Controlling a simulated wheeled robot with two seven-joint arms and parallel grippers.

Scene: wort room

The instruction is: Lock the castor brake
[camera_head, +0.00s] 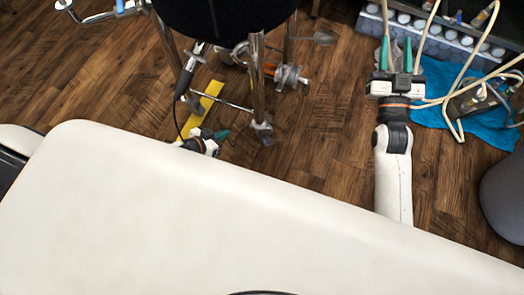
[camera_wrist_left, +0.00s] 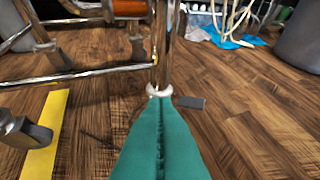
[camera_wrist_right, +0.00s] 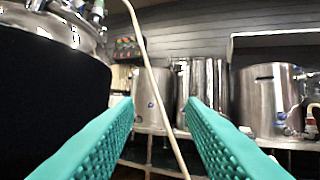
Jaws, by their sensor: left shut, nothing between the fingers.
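A steel stand leg (camera_head: 256,85) ends at a small castor (camera_head: 262,130) on the wooden floor, left of centre in the head view. In the left wrist view a pale collar (camera_wrist_left: 158,90) shows at the leg's foot, with a flat grey tab (camera_wrist_left: 189,102), perhaps the brake pedal, sticking out to its right. My left gripper (camera_head: 221,134) is low, left of this castor, its teal fingers shut and empty. Its fingertips overlap the foot in the left wrist view; I cannot tell if they touch. My right gripper (camera_head: 397,55) is open and raised, away from the stand.
A black vessel (camera_head: 225,12) sits above the stand. A yellow strip (camera_head: 203,108) lies on the floor. Pale hoses (camera_head: 475,50) and a blue cloth (camera_head: 433,78) are at the right. Steel pots (camera_wrist_right: 203,85) stand on a shelf. Floor right of the castor is clear.

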